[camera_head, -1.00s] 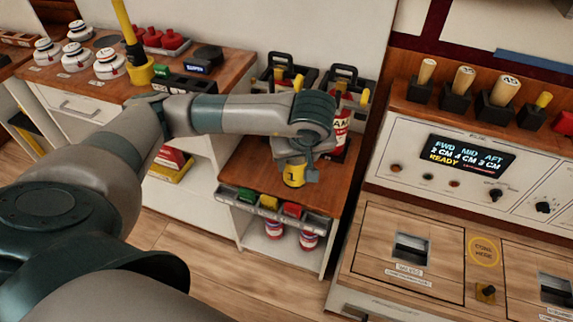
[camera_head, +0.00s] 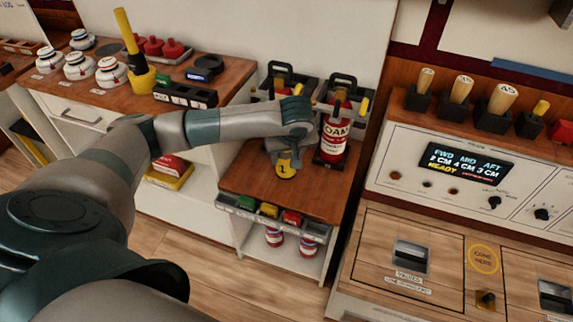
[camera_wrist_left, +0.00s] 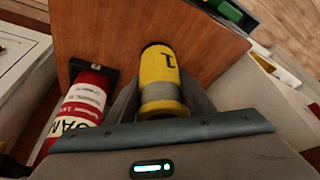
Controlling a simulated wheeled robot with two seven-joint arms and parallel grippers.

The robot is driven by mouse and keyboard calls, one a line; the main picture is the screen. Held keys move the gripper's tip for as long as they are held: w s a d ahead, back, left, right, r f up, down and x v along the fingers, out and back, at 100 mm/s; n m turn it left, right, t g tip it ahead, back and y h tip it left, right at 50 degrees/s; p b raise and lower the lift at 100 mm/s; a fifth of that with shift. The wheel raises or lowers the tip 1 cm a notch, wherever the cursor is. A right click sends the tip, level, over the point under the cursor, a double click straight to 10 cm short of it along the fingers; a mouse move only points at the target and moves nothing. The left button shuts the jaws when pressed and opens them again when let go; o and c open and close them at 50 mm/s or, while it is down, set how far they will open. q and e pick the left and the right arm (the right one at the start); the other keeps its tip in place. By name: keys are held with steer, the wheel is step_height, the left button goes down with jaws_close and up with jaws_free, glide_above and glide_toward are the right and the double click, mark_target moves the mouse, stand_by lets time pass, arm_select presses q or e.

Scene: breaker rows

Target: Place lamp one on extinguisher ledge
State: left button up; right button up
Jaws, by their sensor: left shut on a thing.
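Lamp one is a yellow cylinder with a grey band and a black "1" (camera_head: 286,168). It also shows in the left wrist view (camera_wrist_left: 160,75). My left gripper (camera_head: 290,154) is shut on it, with a finger at each side in the wrist view. The lamp is over the front-middle of the brown wooden extinguisher ledge (camera_head: 325,188). I cannot tell whether its base touches the wood. A red FOAM extinguisher (camera_head: 333,138) stands on the ledge, to the right of the lamp in the head view. My right gripper is not in view.
A second extinguisher is mostly hidden behind my left arm. A rail with green, yellow and red blocks (camera_head: 268,211) runs along the ledge's front edge. The ledge's right front is bare. A control console (camera_head: 440,190) stands to the right.

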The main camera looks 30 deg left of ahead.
mark_target(287, 166)
arm_select(q)
steer(key=shift+f+p, duration=0.35)
steer(key=shift+f, duration=1.6)
steer(key=shift+f, duration=0.15)
steer(key=o, duration=1.4)
steer(key=shift+o, duration=0.2)
steer(key=v, duration=1.2)
steer(key=shift+b, duration=0.35)
